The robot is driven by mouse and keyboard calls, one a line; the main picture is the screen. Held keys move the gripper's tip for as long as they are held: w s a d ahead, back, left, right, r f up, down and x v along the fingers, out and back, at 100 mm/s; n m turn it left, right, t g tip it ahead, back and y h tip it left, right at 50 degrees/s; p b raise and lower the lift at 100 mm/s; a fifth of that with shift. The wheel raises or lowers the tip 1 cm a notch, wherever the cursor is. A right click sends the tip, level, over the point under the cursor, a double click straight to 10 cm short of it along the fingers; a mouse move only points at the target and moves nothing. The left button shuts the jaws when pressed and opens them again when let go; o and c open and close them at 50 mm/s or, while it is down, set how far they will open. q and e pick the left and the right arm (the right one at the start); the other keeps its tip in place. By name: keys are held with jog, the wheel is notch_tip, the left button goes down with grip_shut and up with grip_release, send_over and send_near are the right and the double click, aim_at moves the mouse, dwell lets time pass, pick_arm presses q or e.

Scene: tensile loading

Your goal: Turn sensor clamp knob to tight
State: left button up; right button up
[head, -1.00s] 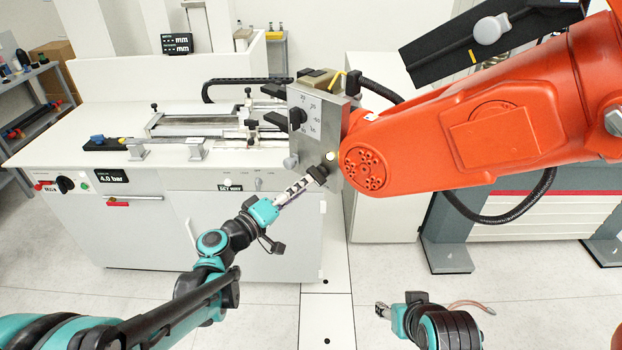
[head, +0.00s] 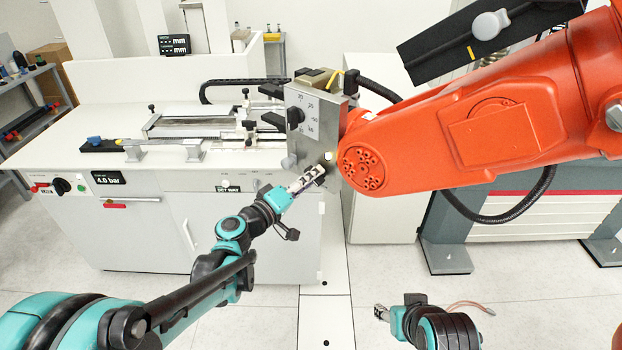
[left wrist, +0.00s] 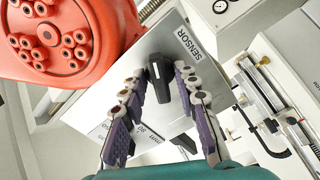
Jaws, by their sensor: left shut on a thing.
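The sensor clamp knob (left wrist: 159,80) is a black lever-like knob on a grey metal plate (left wrist: 112,85) marked SENSOR in the left wrist view. My left gripper (left wrist: 158,77) has its segmented fingers on both sides of the knob and is shut on it. In the head view my left gripper (head: 322,171) reaches the lower part of the same plate (head: 322,108) and hides the knob. My right gripper (head: 381,312) hangs low at the bottom of the head view, away from the plate; its finger opening is too small to judge.
A large orange robot arm (head: 450,130) stands close to the plate's right. A black dial knob (head: 296,116) sits higher on the plate, and a grey knob (head: 289,161) is at its lower left. A white bench (head: 60,150) with a slide fixture lies left. The floor in front is clear.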

pick_arm(q)
jog(key=o, duration=0.8)
jog(key=shift+c, duration=0.2)
jog(key=shift+a, duration=0.1)
jog(key=v, duration=1.2)
